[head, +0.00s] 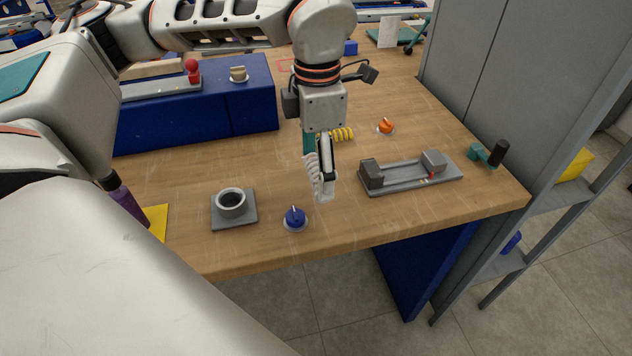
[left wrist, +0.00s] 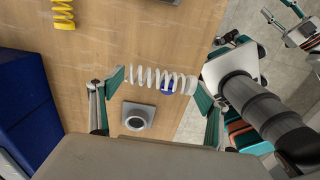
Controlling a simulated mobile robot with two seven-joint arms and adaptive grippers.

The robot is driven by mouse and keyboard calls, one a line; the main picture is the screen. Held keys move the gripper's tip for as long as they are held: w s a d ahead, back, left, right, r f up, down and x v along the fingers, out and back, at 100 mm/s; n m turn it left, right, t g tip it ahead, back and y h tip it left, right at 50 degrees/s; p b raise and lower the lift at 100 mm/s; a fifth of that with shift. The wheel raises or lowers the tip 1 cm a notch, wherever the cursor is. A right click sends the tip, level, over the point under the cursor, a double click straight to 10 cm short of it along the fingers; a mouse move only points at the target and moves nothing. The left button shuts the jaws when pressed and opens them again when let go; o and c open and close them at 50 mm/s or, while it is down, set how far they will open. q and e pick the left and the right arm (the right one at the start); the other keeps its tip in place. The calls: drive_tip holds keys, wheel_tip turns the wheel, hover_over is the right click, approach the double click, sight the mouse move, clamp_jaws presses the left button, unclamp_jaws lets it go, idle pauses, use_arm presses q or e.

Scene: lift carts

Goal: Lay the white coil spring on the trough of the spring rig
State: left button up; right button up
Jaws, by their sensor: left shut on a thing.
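The white coil spring (head: 312,175) is held above the table by my left gripper (head: 323,172). In the left wrist view the spring (left wrist: 150,78) lies lengthwise between the two teal finger pads, which press on its ends. The spring rig (head: 415,177) is a grey plate with two raised end blocks and a trough between them. It stands to the right of the gripper, and the spring is apart from it. What looks like part of my right gripper (left wrist: 300,30) shows at the upper right of the left wrist view, too small to judge.
A blue knob (head: 295,218) and a grey block with a round cup (head: 231,205) are near the front edge. A yellow spring (head: 343,134) lies behind the gripper, near an orange knob (head: 386,126). A teal and black tool (head: 490,153) lies right of the rig. A blue box (head: 232,100) stands back left.

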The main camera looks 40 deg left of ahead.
sight(316, 169)
use_arm(q)
wheel_tip(316, 169, up, 13)
drive_tip(key=p, duration=0.1)
drive_tip(key=shift+s, duration=0.1)
